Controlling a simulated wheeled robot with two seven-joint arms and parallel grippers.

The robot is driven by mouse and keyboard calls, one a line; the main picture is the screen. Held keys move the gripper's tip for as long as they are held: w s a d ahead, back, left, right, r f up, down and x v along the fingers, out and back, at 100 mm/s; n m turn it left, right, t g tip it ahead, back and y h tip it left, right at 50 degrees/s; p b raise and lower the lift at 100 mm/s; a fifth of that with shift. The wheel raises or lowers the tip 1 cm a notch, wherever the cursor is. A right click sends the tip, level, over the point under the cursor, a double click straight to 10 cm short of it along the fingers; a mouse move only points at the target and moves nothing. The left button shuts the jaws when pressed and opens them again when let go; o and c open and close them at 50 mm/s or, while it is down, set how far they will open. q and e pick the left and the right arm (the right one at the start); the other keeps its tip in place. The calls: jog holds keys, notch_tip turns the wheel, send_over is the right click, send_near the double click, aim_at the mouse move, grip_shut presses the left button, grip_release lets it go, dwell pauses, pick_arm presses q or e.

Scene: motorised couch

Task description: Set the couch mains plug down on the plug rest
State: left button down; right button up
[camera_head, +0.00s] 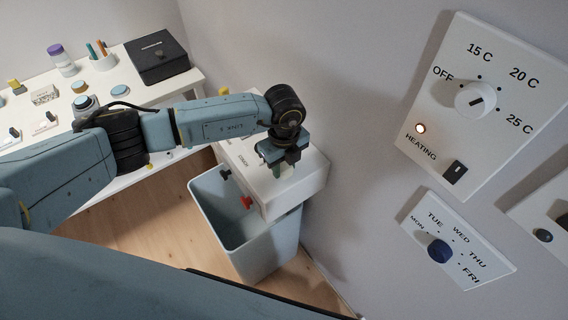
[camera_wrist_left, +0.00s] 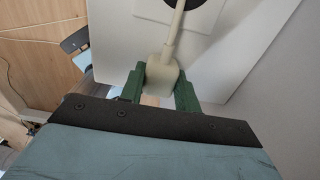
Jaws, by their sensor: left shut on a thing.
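My left gripper (camera_head: 282,164) is over the top of a white box (camera_head: 298,188) by the wall. In the left wrist view, its green fingers (camera_wrist_left: 160,90) are shut on the cream couch mains plug (camera_wrist_left: 162,76). A cream cable (camera_wrist_left: 174,32) runs up from the plug, across a dark round patch (camera_wrist_left: 207,14) on a white surface. I cannot tell whether this patch is the plug rest, or whether the plug touches the surface. In the head view the gripper mostly hides the plug. My right gripper is not in view.
A blue-grey bin (camera_head: 262,262) stands below the box, near its black knob (camera_head: 226,173) and red knob (camera_head: 247,203). A heating panel (camera_head: 492,100) and a day dial panel (camera_head: 458,245) are on the right wall. A white table (camera_head: 188,82) with small items stands left.

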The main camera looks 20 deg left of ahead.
aim_at(284, 165)
pick_arm(q)
jog(key=c, duration=1)
grip_release()
jog(key=shift+f, duration=0.1)
notch_tip(284, 165, up, 12)
jog(key=shift+r, duration=0.2)
